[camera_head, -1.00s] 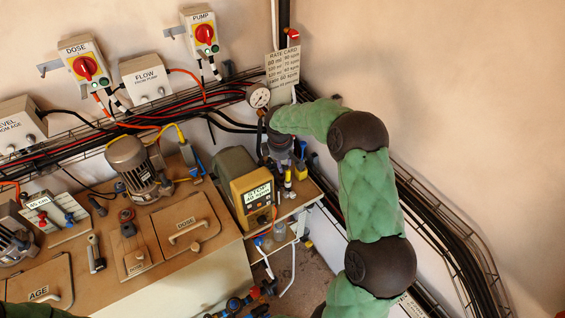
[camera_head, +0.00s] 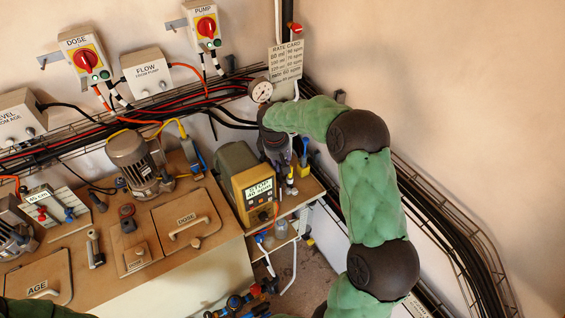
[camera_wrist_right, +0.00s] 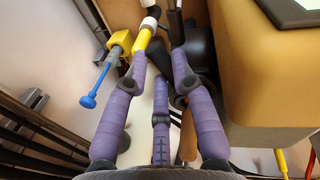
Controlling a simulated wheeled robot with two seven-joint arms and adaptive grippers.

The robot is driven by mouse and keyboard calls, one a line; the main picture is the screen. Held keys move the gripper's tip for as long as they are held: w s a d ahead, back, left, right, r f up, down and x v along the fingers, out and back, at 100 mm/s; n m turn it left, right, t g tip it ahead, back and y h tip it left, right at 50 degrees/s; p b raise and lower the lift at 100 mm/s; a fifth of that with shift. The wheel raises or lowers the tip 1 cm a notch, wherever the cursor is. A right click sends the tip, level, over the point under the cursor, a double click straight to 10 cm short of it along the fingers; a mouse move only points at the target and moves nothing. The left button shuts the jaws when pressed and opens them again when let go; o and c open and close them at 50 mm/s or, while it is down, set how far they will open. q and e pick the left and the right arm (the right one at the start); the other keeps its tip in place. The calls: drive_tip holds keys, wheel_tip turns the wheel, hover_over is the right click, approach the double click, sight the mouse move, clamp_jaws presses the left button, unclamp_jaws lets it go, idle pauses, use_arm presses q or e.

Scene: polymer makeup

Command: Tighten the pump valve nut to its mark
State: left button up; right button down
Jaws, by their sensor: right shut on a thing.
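My right gripper (camera_head: 287,165) points down beside the yellow-cased pump (camera_head: 250,188), at the corner by the cable tray. The fingers partly hide the grip. The piece also shows under the gripper in the head view (camera_head: 290,181). I cannot make out the valve nut or its mark. My left gripper is out of view; only a green part of that arm shows at the bottom left.
A yellow block with a blue rod (camera_wrist_right: 95,95) stands close left of the fingers. The pump case (camera_wrist_right: 262,70) is close on the right. A gauge (camera_head: 261,91) and rate card (camera_head: 286,61) are behind. A bench with lidded hatches (camera_head: 188,226) lies left.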

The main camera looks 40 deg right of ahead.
drive_tip(key=c, duration=1)
unclamp_jaws()
